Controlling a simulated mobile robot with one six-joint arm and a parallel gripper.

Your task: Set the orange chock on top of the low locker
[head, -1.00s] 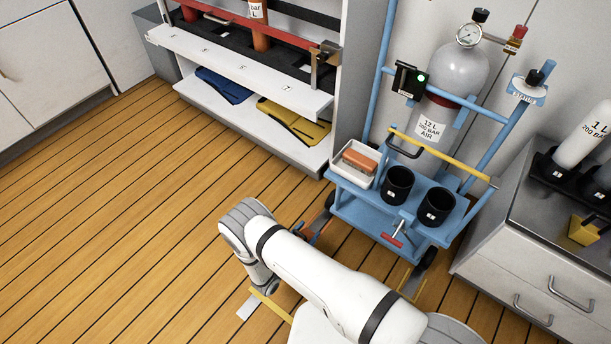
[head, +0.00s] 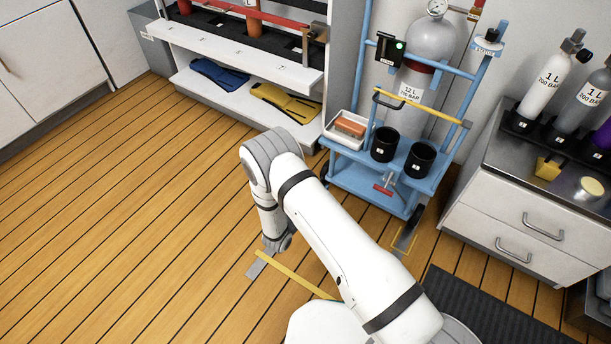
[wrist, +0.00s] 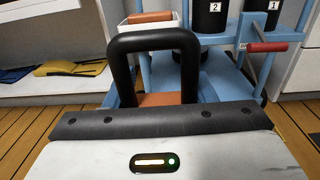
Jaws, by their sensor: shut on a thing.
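My gripper (wrist: 160,120) fills the bottom of the wrist view and is shut on the orange chock (wrist: 160,99). Only a strip of the chock shows, through a black loop just beyond the gripper body. In the head view my gripper end (head: 277,243) hangs low over the floor, left of the blue cart; the chock is hidden there. A grey, labelled low box (head: 150,42) stands at the far left of the rack. A low drawer cabinet (head: 520,225) stands at the right. I cannot tell which is the low locker.
The blue cart (head: 375,190) carries a gas cylinder, black cups and a white tray (head: 328,138) with an orange-brown block. Several small cylinders stand on the drawer cabinet. Blue and yellow folded items lie on the rack's bottom shelf. The wooden floor (head: 120,220) at left is clear.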

